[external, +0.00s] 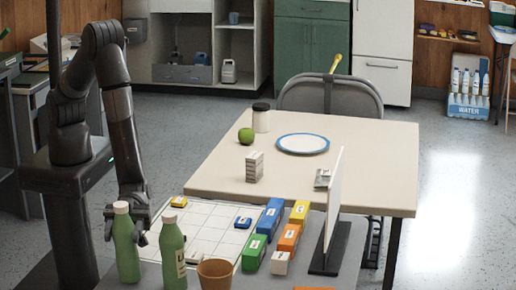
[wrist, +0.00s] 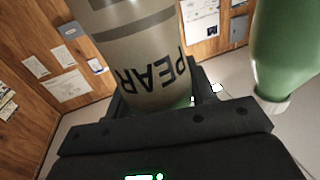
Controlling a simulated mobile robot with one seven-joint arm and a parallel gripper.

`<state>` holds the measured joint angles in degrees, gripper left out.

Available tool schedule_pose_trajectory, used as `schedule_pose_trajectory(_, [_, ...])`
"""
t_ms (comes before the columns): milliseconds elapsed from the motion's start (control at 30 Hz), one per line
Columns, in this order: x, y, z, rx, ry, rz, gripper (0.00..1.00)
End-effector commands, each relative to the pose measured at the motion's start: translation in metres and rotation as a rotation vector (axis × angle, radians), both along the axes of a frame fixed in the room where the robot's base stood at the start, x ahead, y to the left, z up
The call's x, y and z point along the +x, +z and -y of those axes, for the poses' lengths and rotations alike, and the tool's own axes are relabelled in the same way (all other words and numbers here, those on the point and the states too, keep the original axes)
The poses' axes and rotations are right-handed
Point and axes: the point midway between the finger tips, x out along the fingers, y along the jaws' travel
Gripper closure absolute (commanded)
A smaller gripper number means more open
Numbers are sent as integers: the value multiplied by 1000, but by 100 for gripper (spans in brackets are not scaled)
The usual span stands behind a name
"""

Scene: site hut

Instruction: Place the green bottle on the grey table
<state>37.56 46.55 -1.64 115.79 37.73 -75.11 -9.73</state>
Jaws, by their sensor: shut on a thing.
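A green bottle (external: 125,250) with a pale cap is upright at the lower left of the external view. My gripper (external: 137,222) is shut on it from behind. In the wrist view the held bottle (wrist: 145,60) shows a beige label reading PEAR between the fingers. A second green bottle (external: 173,258) stands just to its right; it also shows at the right of the wrist view (wrist: 285,45). A table with a grey top (external: 152,276) is at the front, below the bottles. I cannot tell whether the held bottle touches it.
A brown cup (external: 215,274), a white gridded board (external: 200,225), several coloured boxes and an upright white panel (external: 333,205) crowd the front table. A beige table (external: 350,150) behind holds a plate (external: 302,144), a green apple (external: 246,136) and a jar (external: 261,118), with clear room at right.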

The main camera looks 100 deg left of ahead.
Motion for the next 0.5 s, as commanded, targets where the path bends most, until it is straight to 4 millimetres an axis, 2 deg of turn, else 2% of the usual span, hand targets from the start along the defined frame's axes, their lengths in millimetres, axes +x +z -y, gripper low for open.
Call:
schedule_pose_trajectory(100, [-1,-14,1,0,-2,0,72])
schedule_pose_trajectory(467, [-1,-17,0,0,-1,0,72])
schedule_pose_trajectory(500, [-1,-17,1,-1,-1,1,48])
